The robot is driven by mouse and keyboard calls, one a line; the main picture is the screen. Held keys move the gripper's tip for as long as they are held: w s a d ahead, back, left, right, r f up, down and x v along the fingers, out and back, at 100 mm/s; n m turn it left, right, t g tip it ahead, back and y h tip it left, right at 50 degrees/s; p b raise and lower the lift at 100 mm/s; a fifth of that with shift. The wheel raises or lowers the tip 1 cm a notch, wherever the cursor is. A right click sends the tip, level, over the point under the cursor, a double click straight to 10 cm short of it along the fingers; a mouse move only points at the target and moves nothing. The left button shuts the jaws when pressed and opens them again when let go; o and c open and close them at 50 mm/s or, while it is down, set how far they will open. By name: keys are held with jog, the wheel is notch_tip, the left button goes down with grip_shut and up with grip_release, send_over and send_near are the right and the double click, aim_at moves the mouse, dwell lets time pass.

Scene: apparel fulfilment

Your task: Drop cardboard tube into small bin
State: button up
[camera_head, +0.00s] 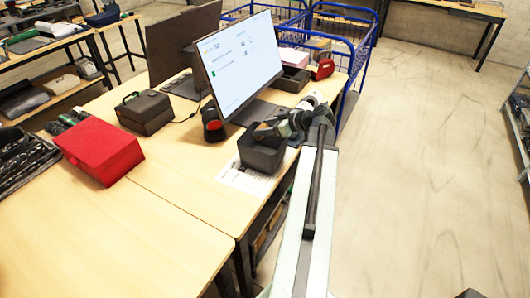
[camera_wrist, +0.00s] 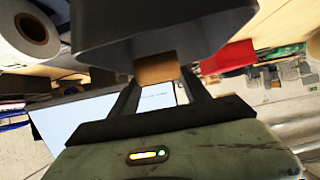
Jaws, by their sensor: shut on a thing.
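The small dark grey bin (camera_head: 262,157) stands on the near-right edge of the wooden table; its wall also fills the top of the wrist view (camera_wrist: 165,30). My gripper (camera_head: 262,130) is at the bin's open top, reaching in from the right. In the wrist view my gripper (camera_wrist: 160,85) is shut on the brown cardboard tube (camera_wrist: 157,68), which shows between the two dark fingers. The bin wall hides part of the tube in the wrist view.
A monitor (camera_head: 240,62) stands behind the bin, with a black-and-red scanner (camera_head: 212,122) to the left. A red box (camera_head: 99,150) and a dark case (camera_head: 144,112) lie farther left. A white roll (camera_wrist: 35,30) shows in the wrist view. The front tabletop is clear.

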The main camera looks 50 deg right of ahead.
jog(key=o, duration=1.4)
jog(key=shift+c, duration=0.2)
jog(key=p+v, duration=0.3)
jog(key=v, duration=0.5)
jog(key=shift+p, duration=0.35)
jog(key=shift+w, duration=0.1)
